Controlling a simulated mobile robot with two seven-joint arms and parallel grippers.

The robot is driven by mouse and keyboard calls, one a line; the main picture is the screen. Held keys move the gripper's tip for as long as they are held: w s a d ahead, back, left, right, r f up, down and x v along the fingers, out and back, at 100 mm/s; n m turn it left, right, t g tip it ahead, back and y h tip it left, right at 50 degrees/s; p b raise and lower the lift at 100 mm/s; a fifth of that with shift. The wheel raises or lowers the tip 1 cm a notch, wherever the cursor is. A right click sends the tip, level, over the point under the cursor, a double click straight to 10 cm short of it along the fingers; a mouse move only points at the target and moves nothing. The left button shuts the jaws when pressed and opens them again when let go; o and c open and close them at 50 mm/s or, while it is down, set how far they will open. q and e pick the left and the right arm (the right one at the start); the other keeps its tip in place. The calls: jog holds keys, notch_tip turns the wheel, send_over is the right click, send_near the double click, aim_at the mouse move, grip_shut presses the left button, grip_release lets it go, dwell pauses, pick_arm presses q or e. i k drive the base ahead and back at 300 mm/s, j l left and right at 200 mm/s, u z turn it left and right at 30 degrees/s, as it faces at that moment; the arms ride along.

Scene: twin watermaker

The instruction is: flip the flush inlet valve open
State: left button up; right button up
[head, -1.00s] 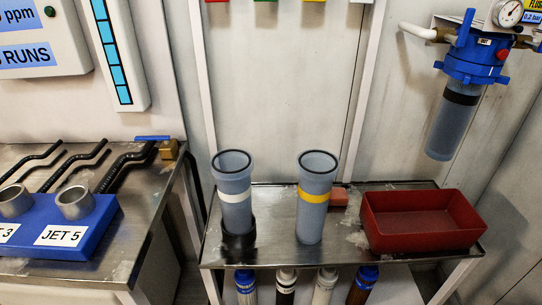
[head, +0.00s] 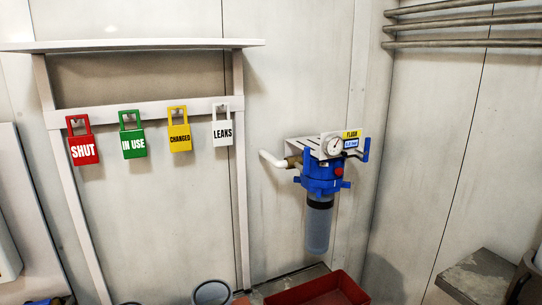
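The flush filter unit hangs on the back wall right of centre, with a blue head (head: 322,178), a grey-blue bowl (head: 318,228), a round gauge (head: 334,146) and a yellow FLUSH label (head: 352,134). A white pipe (head: 272,159) enters from the left at a brass valve body (head: 292,163). A small blue upright part beside the brass looks like its lever, but its exact angle is hard to tell. Another blue lever (head: 366,150) stands upright on the right side. Which is the inlet valve is not labelled legibly. Neither gripper is in view.
Red SHUT (head: 83,140), green IN USE (head: 131,136), yellow CHANGED (head: 179,129) and white LEAKS (head: 222,125) tags hang on a rail at left. A red tray (head: 325,288) lies below the filter. Metal pipes (head: 460,30) run along the right wall.

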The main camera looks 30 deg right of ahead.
aim_at(365, 158)
jog(key=l+z, duration=0.15)
jog(key=z, duration=0.95)
